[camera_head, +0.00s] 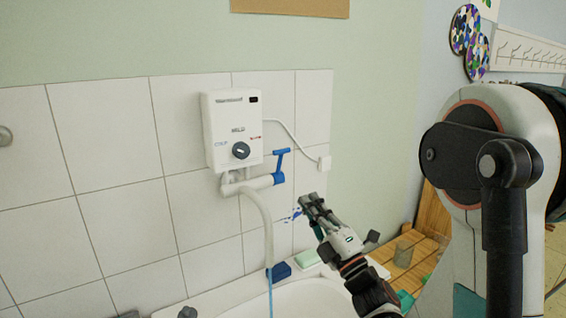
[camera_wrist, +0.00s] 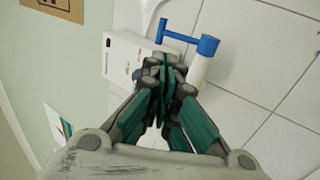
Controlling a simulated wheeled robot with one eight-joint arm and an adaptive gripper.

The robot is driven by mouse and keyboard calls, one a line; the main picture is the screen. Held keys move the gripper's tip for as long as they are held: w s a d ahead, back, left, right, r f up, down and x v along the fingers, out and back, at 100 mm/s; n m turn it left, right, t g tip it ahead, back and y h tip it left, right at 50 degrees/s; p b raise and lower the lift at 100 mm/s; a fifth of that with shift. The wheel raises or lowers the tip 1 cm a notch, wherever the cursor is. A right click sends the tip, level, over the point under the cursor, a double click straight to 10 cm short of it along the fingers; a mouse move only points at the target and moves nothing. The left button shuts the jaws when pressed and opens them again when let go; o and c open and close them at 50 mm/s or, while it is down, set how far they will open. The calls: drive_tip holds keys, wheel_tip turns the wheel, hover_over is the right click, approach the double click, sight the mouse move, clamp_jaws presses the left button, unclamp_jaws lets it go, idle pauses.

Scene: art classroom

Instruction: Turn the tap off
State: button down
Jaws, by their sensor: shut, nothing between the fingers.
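The tap is a white pipe with a blue lever handle (camera_head: 280,168) under a white water heater (camera_head: 232,128) on the tiled wall. A curved spout (camera_head: 262,215) hangs from it, and a thin blue stream of water (camera_head: 270,290) runs from its end into the white sink (camera_head: 310,298). My gripper (camera_head: 310,203) is shut and empty, to the right of and below the lever, apart from it in the picture. In the wrist view my gripper (camera_wrist: 165,75) shows its fingers together, with the blue lever (camera_wrist: 205,44) beyond them. The fingers cover part of the heater there.
A blue block (camera_head: 279,271) and a green soap bar (camera_head: 307,258) sit on the sink's back rim. A cable runs from the heater to a wall socket (camera_head: 323,163). A wooden slatted surface with a jar (camera_head: 403,253) lies right of the sink.

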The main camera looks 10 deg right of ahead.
approach(279, 154)
drive_tip(key=x, duration=0.7)
drive_tip(key=shift+f, duration=0.15)
drive_tip(key=shift+p+x, duration=0.45)
drive_tip(key=shift+x, duration=1.15)
drive_tip(key=shift+s, duration=0.15)
